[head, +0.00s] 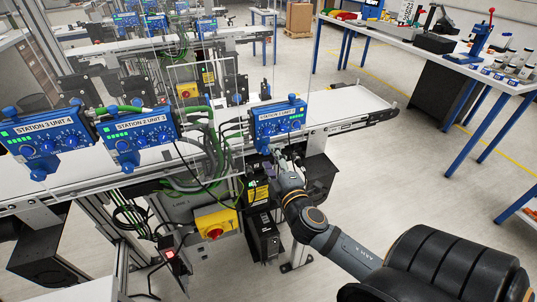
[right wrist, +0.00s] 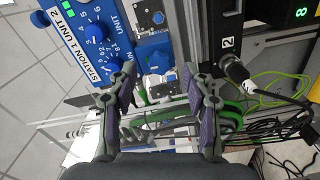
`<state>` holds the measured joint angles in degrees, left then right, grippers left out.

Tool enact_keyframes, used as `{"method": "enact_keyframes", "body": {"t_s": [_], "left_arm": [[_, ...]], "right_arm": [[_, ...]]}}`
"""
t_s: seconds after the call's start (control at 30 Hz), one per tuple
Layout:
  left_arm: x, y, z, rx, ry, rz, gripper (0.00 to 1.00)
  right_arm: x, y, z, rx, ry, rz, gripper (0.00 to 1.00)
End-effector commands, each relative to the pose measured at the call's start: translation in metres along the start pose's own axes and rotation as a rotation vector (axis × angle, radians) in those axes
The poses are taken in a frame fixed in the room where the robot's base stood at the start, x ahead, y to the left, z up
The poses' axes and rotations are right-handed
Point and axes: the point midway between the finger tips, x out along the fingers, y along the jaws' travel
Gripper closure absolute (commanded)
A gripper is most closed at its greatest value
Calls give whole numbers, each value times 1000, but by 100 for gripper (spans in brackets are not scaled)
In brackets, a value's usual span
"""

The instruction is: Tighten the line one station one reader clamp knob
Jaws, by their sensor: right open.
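I cannot tell which knob is the reader clamp knob. My left gripper is out of view.
Blue station 2 (head: 138,132) and station 3 (head: 45,140) units stand to the left along the belt. A yellow box with a red switch (head: 216,224) and green cables (head: 215,150) hang below. A workbench (head: 430,45) stands at the right; the floor between is clear.

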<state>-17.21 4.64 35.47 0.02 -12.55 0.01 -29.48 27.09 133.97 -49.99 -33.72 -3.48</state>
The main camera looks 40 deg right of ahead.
Motion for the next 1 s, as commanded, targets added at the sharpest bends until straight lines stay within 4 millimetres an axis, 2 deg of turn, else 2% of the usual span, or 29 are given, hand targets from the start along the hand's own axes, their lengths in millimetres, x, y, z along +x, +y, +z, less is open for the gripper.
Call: {"method": "enact_keyframes", "body": {"t_s": [0.1, 0.3, 0.87, 0.97, 1.0], "left_arm": [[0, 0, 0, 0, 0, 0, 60], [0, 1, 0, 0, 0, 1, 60], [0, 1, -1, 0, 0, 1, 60], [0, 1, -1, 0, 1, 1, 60], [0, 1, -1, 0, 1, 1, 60]], "right_arm": [[-24, -1, 0, -1, -1, -4, 50], [-44, 0, 0, 0, 0, 0, 50], [-45, -1, 1, 1, -3, -2, 50], [-40, -21, 13, 8, -27, -39, 50], [-37, -37, 23, 13, -47, -69, 50]]}}
